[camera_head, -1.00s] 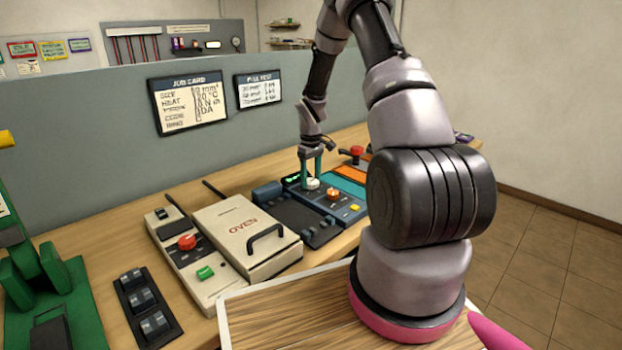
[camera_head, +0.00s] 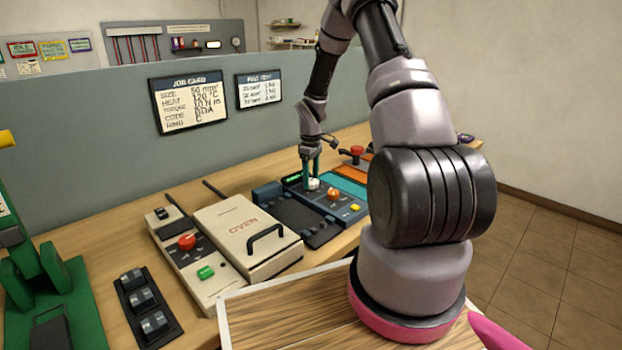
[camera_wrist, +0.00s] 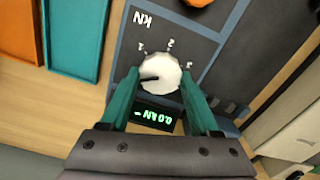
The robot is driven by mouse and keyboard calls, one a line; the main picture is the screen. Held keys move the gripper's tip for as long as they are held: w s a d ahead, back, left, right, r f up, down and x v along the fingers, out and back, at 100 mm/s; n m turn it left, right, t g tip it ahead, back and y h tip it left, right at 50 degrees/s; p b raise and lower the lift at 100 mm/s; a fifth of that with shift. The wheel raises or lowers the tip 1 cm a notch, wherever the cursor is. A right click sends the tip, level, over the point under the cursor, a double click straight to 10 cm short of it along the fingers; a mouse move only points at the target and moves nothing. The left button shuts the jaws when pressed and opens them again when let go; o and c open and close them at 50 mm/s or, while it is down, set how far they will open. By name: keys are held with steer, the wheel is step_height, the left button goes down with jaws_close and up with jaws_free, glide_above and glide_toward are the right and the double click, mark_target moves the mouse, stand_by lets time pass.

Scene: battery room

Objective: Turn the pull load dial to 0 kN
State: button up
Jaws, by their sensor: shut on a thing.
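The pull load dial (camera_wrist: 160,74) is a round white knob with a dark pointer mark, and the mark faces left in the wrist view. White numerals stand around its far side, with "kN" printed beyond them. The small green-lit display (camera_wrist: 152,115) appears upside down there and seems to read about 0.0. My gripper (camera_wrist: 159,80) has its two teal fingers on opposite sides of the dial, shut on it. In the head view, my gripper (camera_head: 312,172) points down over the white dial (camera_head: 313,184) on the dark tester panel.
An orange knob (camera_head: 333,194) and a yellow button (camera_head: 355,208) sit close beside the dial. A teal tray (camera_head: 343,186) lies behind to the right. The oven (camera_head: 235,222) stands at left. A red knob (camera_head: 357,150) rises farther back.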

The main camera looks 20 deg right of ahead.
steer(key=o, duration=1.4)
steer(key=shift+c, duration=0.2)
step_height(320, 180, up, 11)
step_height(320, 180, up, 11)
steer(key=m+t, duration=0.1)
steer(key=m, duration=0.1)
glide_above(311, 181)
steer(key=s+a, duration=0.2)
steer(key=s, duration=0.2)
steer(key=s+a+r+m+t, duration=0.2)
steer(key=s+a+r+m, duration=0.15)
steer(key=s+r, duration=0.55)
steer(key=s+a+r+m+t, duration=0.1)
steer(key=s+r+m, duration=0.1)
steer(key=s, duration=0.4)
steer(key=s+a+r+m+t+y, duration=0.1)
steer(key=s+r+m, duration=0.1)
steer(key=s, duration=0.3)
steer(key=s+a+r+m+t+y, duration=0.1)
steer(key=s+a+r+m+t, duration=0.1)
steer(key=s+r, duration=0.2)
steer(key=s, duration=0.2)
steer(key=shift+s+r, duration=0.3)
steer(key=shift+r, duration=0.05)
